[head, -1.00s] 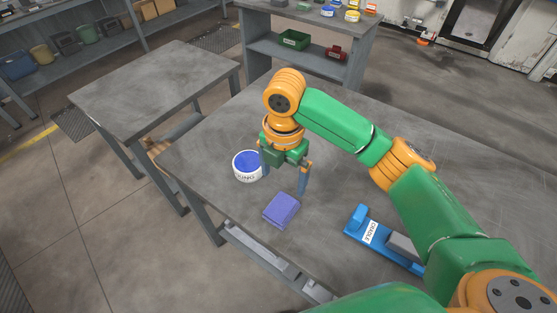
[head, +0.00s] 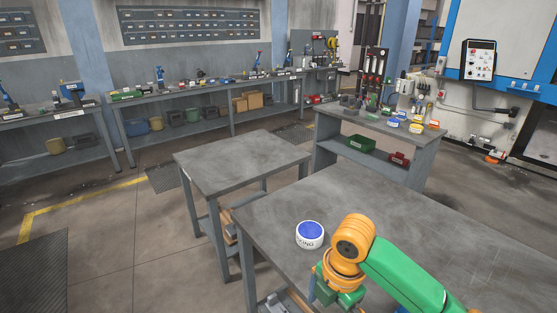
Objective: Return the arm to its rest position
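My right arm comes in from the lower right, green with orange joints. Its gripper (head: 337,300) hangs over the near table at the bottom edge of the head view. Its fingers are spread apart, so it looks open; the tips are cut off by the frame. I see nothing held between them. The white round tub with a blue top (head: 309,235) stands on the table (head: 400,215), just behind and left of the gripper. My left gripper is not in view.
A smaller bare table (head: 240,160) stands to the left behind. A shelf unit (head: 380,125) with coloured containers on top stands at the back right. Long workbenches (head: 200,88) line the back wall. The near table's top behind my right arm is clear.

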